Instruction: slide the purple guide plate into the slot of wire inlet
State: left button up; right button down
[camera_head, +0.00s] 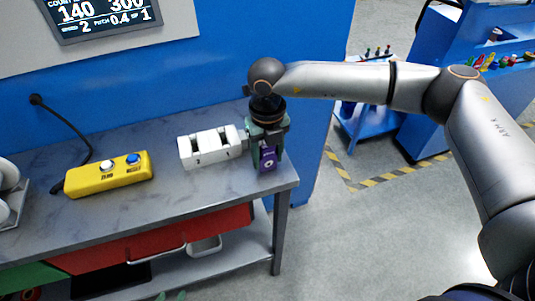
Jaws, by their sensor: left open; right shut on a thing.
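The purple guide plate (267,160) is at the right end of the grey workbench, held in my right gripper (268,148). The gripper points down, with its green fingers shut around the plate, and covers part of it. Just to its left is a white block (203,161) with dark slots and the numbers 3 and 1; I cannot tell whether the plate touches it. I cannot make out a wire inlet for certain.
A yellow button box (80,184) with a cable lies on the bench (150,218), left of the white block. Metal parts (8,205) stand at the left edge. A blue panel rises behind. Red drawers (180,238) are below; the floor to the right is open.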

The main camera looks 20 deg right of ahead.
jog(key=shift+c, duration=1.3)
grip_release()
jog(key=shift+f, duration=0.1)
jog(key=shift+p, duration=0.3)
notch_tip(320, 180, up, 13)
jog(key=shift+f+b, duration=0.2)
jog(key=shift+b, duration=0.75)
jog(key=shift+s, duration=0.1)
